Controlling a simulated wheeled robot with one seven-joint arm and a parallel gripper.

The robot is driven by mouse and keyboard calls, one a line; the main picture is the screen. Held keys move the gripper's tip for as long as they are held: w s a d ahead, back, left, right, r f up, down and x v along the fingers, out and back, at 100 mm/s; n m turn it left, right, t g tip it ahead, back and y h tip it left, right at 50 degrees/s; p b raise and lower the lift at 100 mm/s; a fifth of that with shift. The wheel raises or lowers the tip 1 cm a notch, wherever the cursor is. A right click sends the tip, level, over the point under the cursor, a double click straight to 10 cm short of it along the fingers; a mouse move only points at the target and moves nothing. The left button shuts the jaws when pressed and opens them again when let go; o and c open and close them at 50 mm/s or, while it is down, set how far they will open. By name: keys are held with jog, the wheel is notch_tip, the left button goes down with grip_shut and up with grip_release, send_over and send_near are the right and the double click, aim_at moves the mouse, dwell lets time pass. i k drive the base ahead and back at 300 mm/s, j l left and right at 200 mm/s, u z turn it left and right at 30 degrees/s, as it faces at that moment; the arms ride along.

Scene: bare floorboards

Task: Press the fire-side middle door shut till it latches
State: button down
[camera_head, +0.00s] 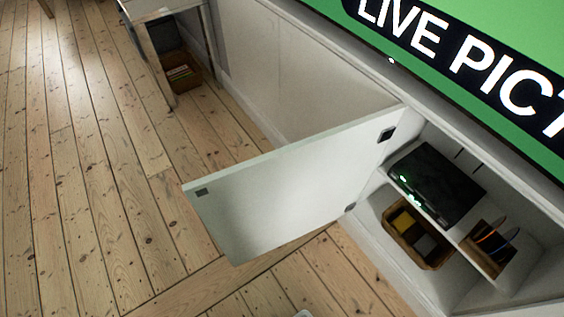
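The cabinet door (290,190) is a pale white panel standing wide open, sticking out from the cabinet over the floorboards. Dark hinge pieces show at its right edge, and a small dark catch (202,192) sits near its free left end. The open cabinet (379,231) beside it shows its shelves to the right. Whether this is the fire-side middle door cannot be told, as no fire is in view. My gripper is not in view; a small pale piece at the bottom edge is too cut off to name.
A black box (437,184) with green lights sits on the cabinet shelf. A wooden basket (412,236) is below it, and another small wooden box (488,247) is to the right. A large green screen (460,60) is above. Open floorboards (80,200) lie left. A table stands at the back.

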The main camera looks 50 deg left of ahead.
aim_at(253, 207)
jog(key=u, duration=2.45)
